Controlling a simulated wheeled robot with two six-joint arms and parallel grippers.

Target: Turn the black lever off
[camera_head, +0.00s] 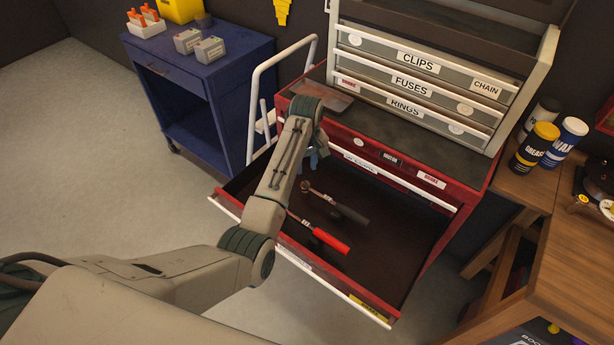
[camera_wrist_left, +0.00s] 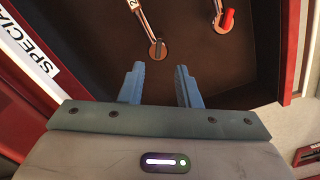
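Two long tools lie in the open drawer (camera_head: 410,235) of the red cabinet. One has a black handle (camera_head: 350,213) and a metal head (camera_head: 306,187). The other has a red handle (camera_head: 330,240) and lies nearer the drawer front. In the left wrist view, a round metal head (camera_wrist_left: 158,48) carries a small dark lever, and the other head (camera_wrist_left: 222,24) carries a red lever. My left gripper (camera_wrist_left: 158,88) is open and empty, its blue fingers apart below the dark-levered head in the picture. In the head view, my left gripper (camera_head: 316,155) is partly hidden by my forearm. My right gripper is out of view.
The drawer's walls and white front edge (camera_head: 300,262) surround the tools. Labelled small drawers (camera_head: 415,85) stand on the cabinet. A blue cart (camera_head: 205,85) stands left and a wooden bench (camera_head: 560,230) right. Open floor lies at the left.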

